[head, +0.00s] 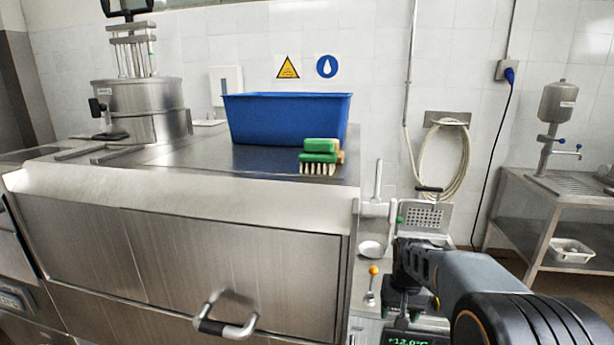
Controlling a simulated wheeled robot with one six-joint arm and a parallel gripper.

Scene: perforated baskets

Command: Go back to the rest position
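My arm reaches in from the lower right. My gripper (403,308) is at its end, low in the picture, in front of the scale-like device and to the right of the steel cabinet. Its fingers are small and dark and partly lost against the equipment behind, so I cannot see whether they are open or shut, or whether anything is between them. A blue basket (285,120) stands upright on the steel counter (220,157), well above and left of my gripper. A green brush (320,152) with pale bristles lies at the counter's front right edge.
The steel cabinet front has a bar handle (228,322) that sticks out. A steel pot-like machine (140,100) stands at the back left. At the right, a steel table (560,195) has a white basket (571,250) on its lower shelf. A coiled hose (447,165) hangs on the wall.

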